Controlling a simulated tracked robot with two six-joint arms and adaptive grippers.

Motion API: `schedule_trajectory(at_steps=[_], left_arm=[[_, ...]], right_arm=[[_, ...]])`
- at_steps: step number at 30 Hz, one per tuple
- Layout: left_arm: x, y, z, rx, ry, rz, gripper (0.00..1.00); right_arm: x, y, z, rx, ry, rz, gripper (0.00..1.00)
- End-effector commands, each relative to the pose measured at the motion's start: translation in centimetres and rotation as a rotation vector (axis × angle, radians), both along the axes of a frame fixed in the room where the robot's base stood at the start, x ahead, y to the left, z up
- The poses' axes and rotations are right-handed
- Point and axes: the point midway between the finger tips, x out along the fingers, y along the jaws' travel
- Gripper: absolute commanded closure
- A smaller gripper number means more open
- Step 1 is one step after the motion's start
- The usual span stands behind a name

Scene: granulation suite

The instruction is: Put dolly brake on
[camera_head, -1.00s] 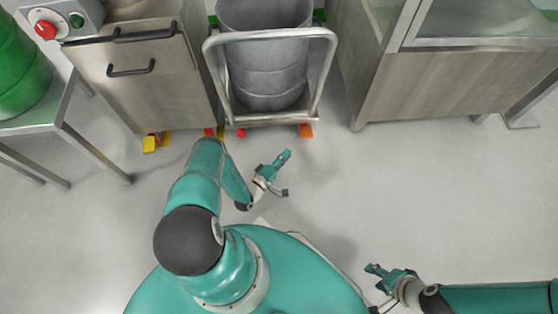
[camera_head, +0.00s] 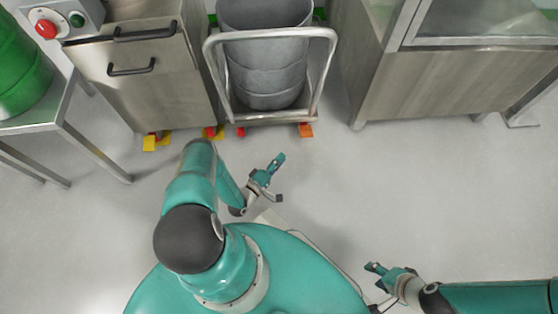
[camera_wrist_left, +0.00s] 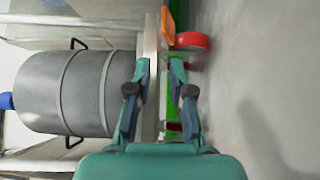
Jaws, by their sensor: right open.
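The dolly is a metal frame with a push handle (camera_head: 270,34), and a grey drum (camera_head: 265,75) stands on it. An orange pedal (camera_head: 305,130) shows at its front right corner and a red wheel (camera_head: 240,131) at its front left. In the left wrist view, turned sideways, the orange pedal (camera_wrist_left: 168,22) and a red wheel (camera_wrist_left: 190,41) are at the top, beside the dolly frame (camera_wrist_left: 152,65). My left gripper (camera_head: 277,177) is open and empty, in front of the dolly and apart from the pedal. My right gripper (camera_head: 374,275) is open and empty at lower right.
A cabinet (camera_head: 150,85) on yellow-pedalled casters (camera_head: 150,143) stands left of the dolly. Another cabinet (camera_head: 440,85) stands right of it. A metal table (camera_head: 60,120) with a green drum (camera_head: 20,70) is far left. The floor (camera_head: 400,180) in front is clear.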

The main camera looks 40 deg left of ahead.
Motion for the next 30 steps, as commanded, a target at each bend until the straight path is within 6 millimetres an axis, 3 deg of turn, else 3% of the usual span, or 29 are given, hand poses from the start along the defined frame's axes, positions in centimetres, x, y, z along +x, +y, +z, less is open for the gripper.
schedule_trajectory(at_steps=[11, 24, 30], left_arm=[[0.1, 0.1, 1.1, 0.002, -0.001, 0.000, 0.79], [0.1, 0.1, 7.7, 0.000, 0.000, -0.001, 0.79], [0.0, 0.0, 9.6, 0.001, 0.000, 0.000, 0.79]], right_arm=[[0.0, 0.0, 0.1, 0.000, 0.000, 0.000, 0.53], [0.0, 0.0, 0.1, 0.000, 0.000, 0.000, 0.53], [0.0, 0.0, 0.1, 0.000, 0.000, 0.000, 0.53]])
